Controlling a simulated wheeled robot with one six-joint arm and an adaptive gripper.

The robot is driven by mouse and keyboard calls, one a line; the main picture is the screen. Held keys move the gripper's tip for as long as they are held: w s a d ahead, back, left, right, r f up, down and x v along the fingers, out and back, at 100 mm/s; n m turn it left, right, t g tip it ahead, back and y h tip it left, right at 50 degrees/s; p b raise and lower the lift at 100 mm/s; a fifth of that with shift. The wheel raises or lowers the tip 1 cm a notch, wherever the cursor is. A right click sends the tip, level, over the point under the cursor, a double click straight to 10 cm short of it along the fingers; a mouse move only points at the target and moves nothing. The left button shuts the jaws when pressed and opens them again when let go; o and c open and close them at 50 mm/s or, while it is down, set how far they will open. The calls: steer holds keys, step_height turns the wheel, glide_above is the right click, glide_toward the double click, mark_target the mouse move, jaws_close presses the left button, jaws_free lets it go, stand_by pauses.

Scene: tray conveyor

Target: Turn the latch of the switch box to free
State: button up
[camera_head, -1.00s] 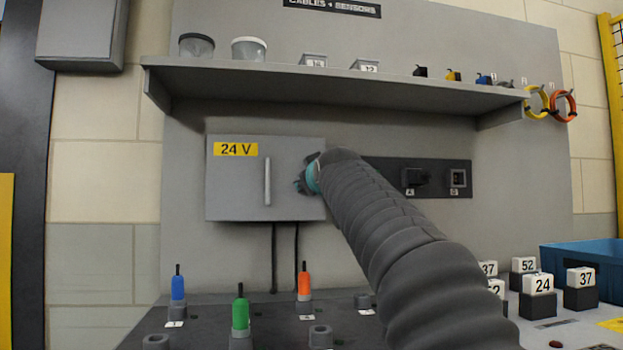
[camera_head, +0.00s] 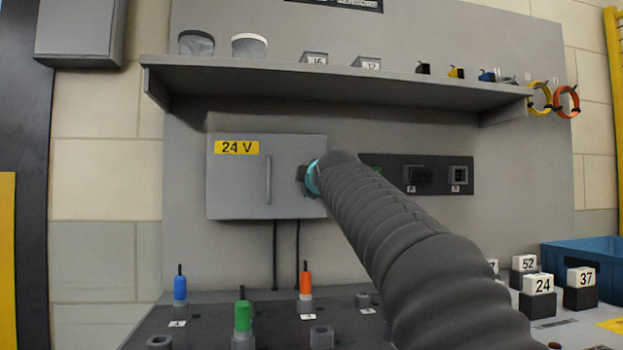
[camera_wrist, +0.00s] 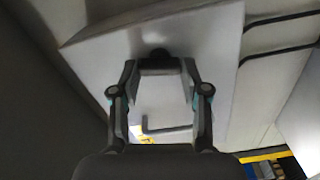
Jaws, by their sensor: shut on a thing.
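The switch box (camera_head: 235,185) is a grey box on the back panel with a yellow "24 V" label and a vertical bar handle (camera_head: 268,180). Its door looks closed. My gripper (camera_head: 303,174) is at the right part of the door, and my arm hides much of it. In the wrist view my gripper (camera_wrist: 160,76) has its two fingers on either side of the dark latch (camera_wrist: 158,55) and is shut on it. The fingers partly cover the latch, so its exact angle is hard to tell. The door handle (camera_wrist: 165,129) shows below, clear of the fingers.
A shelf (camera_head: 330,80) with jars and small parts runs above the box. A dark socket strip (camera_head: 437,188) is to its right. Blue, green and orange plugs (camera_head: 305,283) stand on the bench below. Numbered blocks (camera_head: 538,284) and a blue bin (camera_head: 580,257) are at the right.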

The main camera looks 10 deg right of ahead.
steer(key=shift+n, duration=1.1)
steer(key=o, duration=1.1)
steer(key=shift+o, duration=0.2)
steer(key=s, duration=1.2)
steer(key=shift+f, duration=0.1)
